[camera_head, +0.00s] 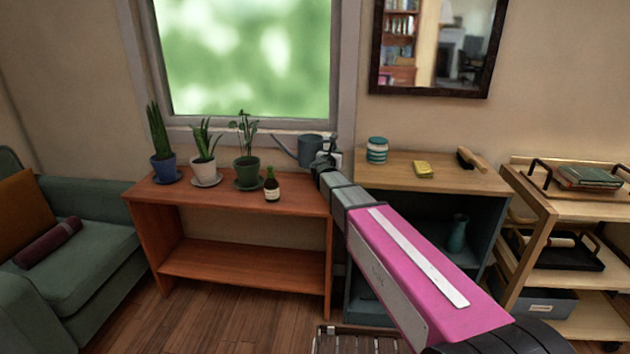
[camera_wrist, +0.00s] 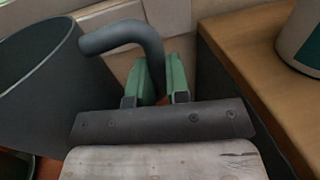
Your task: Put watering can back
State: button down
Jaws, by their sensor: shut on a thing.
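The dark grey watering can (camera_head: 310,149) is at the right end of the reddish wooden shelf (camera_head: 233,196), below the window, with its spout pointing left. In the wrist view its open-topped body (camera_wrist: 48,85) fills the left side and its curved handle (camera_wrist: 125,35) reaches to my gripper. My gripper (camera_wrist: 158,78) has green finger pads shut on the handle. In the head view my gripper (camera_head: 328,160) is partly hidden by my arm. I cannot tell whether the can's base touches the shelf top.
A wooden-topped cabinet (camera_head: 440,172) adjoins on the right, holding a striped jar (camera_head: 377,150), a yellow sponge-like block (camera_head: 424,169) and a brush (camera_head: 471,159).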

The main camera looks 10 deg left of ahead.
jog(key=shift+w+f, duration=0.1)
jog(key=shift+f, duration=4.85)
jog(key=shift+f, duration=0.1)
jog(key=c, duration=1.1)
grip_release()
jog(key=v, duration=1.2)
